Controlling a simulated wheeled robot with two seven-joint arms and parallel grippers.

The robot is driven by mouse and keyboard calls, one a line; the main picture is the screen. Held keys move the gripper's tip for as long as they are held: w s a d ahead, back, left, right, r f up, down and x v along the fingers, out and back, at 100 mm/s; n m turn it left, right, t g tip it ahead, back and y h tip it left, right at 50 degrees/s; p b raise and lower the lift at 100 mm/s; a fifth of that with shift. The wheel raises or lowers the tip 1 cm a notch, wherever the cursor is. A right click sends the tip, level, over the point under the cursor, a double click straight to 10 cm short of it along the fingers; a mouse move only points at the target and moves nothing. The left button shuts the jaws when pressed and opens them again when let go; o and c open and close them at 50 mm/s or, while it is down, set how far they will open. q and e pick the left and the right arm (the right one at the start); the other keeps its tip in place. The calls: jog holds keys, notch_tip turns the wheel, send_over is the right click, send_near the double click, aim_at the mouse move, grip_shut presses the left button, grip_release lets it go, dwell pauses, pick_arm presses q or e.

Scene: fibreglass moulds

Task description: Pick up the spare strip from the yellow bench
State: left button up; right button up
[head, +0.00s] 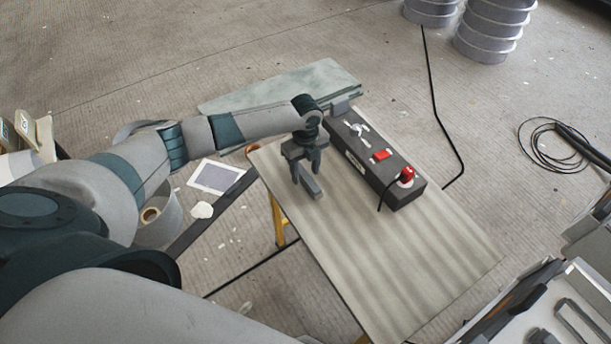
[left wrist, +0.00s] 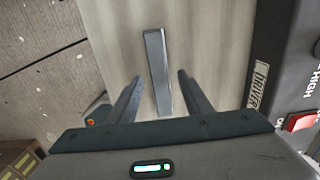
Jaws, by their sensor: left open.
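A grey strip (head: 312,187) lies on the wood-grain top of the yellow-legged bench (head: 410,240), near its left edge. My left gripper (head: 306,172) points down just above the strip and is open. In the left wrist view the strip (left wrist: 157,62) runs lengthwise between the two spread fingers (left wrist: 160,82), with bare bench top on both sides of it. The strip's near end is by the gripper's body. I cannot tell the exact height of the fingers over the bench. My right gripper is not in view.
A dark control box (head: 375,160) with a red switch and a red plug with a cable stands on the bench, right of the gripper. The front of the bench top is clear. Grey ring stacks (head: 487,30) and a coiled cable (head: 555,143) are on the floor.

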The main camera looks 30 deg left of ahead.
pick_arm(q)
jog(key=shift+f, duration=0.75)
jog(key=shift+c, duration=0.6)
grip_shut()
